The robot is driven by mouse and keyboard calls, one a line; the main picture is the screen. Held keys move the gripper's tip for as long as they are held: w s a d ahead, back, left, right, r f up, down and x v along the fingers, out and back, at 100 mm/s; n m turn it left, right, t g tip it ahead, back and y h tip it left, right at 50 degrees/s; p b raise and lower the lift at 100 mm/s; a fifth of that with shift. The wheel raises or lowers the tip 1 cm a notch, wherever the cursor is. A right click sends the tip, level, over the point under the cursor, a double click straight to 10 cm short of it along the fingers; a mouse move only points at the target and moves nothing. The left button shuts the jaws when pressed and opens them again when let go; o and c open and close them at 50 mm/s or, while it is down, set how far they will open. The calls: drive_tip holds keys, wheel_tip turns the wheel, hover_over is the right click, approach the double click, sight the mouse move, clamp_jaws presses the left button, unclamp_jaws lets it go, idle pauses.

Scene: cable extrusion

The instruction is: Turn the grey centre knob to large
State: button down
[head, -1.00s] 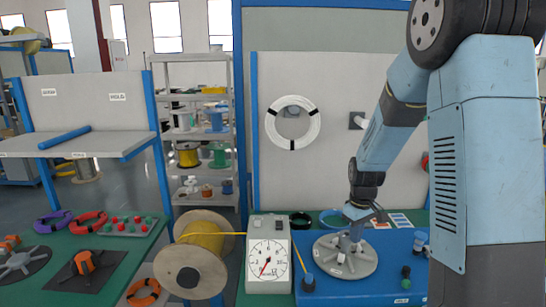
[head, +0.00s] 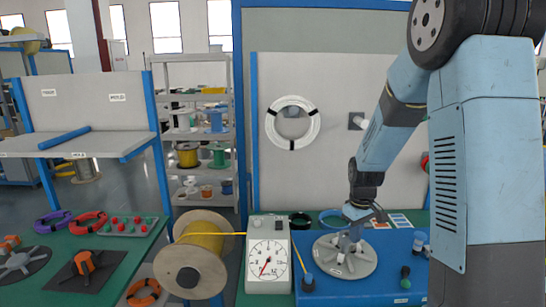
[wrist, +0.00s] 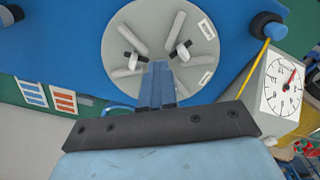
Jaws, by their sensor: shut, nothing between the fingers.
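The grey disc (head: 330,262) with raised grey spokes lies on the blue machine top, and it also shows in the wrist view (wrist: 200,25). A small knob-like centre sits on it, largely hidden by my gripper in both views. My gripper (head: 350,236) points down over the disc's centre in the head view. In the wrist view my gripper (wrist: 157,75) is shut, with its fingertips at the disc's lower middle. I cannot tell whether they touch it. White labels sit on the disc rim; their words are too small to read.
A dial gauge (head: 268,262) stands left of the blue machine (head: 390,285), with a yellow cable spool (head: 205,245) beyond it.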

drive_tip(key=shift+s+d+f, duration=0.25)
drive_tip(key=shift+f, duration=0.35)
drive_tip(key=shift+w+d+r, duration=0.1)
drive_tip(key=shift+w+d, duration=0.05)
drive_tip(key=shift+d, duration=0.3)
drive_tip(key=shift+w+d+f, duration=0.2)
drive_tip(key=shift+w+f, duration=0.1)
drive_tip(key=shift+w, duration=0.2)
drive_tip(key=shift+w+d+f, duration=0.15)
drive_tip(key=shift+w+f, duration=0.15)
drive_tip(key=shift+w, duration=0.2)
drive_tip(key=shift+a+r, duration=0.1)
drive_tip(key=shift+a, duration=0.05)
drive_tip(key=shift+s+a+r, duration=0.3)
drive_tip(key=shift+s+r, duration=0.35)
drive_tip(key=shift+s, duration=0.15)
drive_tip(key=shift+w+f, duration=0.25)
drive_tip(key=shift+w, duration=0.15)
drive_tip(key=shift+s+d, duration=0.3)
drive_tip(key=shift+s, duration=0.05)
wheel_tip(320, 180, up, 6)
